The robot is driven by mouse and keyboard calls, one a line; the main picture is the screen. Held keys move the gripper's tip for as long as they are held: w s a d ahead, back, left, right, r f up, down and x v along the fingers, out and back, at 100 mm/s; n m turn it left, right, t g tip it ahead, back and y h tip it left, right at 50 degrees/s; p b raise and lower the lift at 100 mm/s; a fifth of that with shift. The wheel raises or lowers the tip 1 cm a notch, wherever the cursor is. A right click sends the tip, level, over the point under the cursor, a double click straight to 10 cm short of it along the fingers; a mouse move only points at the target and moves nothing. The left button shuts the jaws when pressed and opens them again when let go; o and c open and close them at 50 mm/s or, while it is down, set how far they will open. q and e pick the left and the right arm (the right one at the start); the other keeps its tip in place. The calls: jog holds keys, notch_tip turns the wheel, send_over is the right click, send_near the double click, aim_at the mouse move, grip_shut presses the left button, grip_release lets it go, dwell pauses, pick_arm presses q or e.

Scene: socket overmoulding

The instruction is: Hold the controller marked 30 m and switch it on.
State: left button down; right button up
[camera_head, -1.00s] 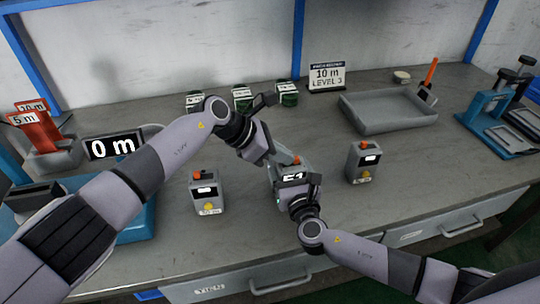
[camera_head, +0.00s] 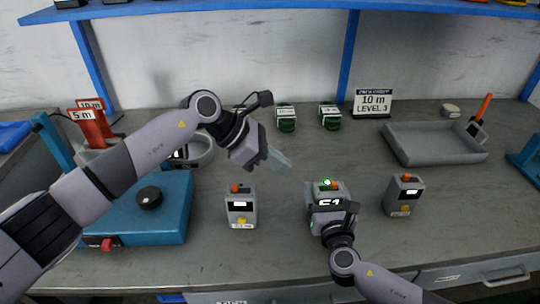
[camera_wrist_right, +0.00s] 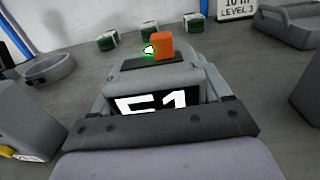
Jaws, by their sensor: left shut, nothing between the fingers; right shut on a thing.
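Three grey controllers with orange switches stand on the bench: a left one (camera_head: 241,207), a middle one (camera_head: 318,188) and a right one (camera_head: 403,196). Their small lower labels are too small to read surely. My right gripper (camera_head: 331,208) is shut on the middle controller, which stands upright. Its display, partly covered by the gripper, shows characters like "51" or "E1" in the right wrist view (camera_wrist_right: 150,103). A green light glows beside its orange switch (camera_wrist_right: 162,46). My left gripper (camera_head: 284,161) is shut and empty, above the bench to the upper left of the middle controller, apart from it.
A blue box with a black knob (camera_head: 175,222) is at left, partly behind my left arm. A grey tray (camera_head: 434,158) is at back right.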

pick_arm(q)
jog(key=shift+v, duration=1.25)
pick_arm(e)
jog(key=o, duration=1.1)
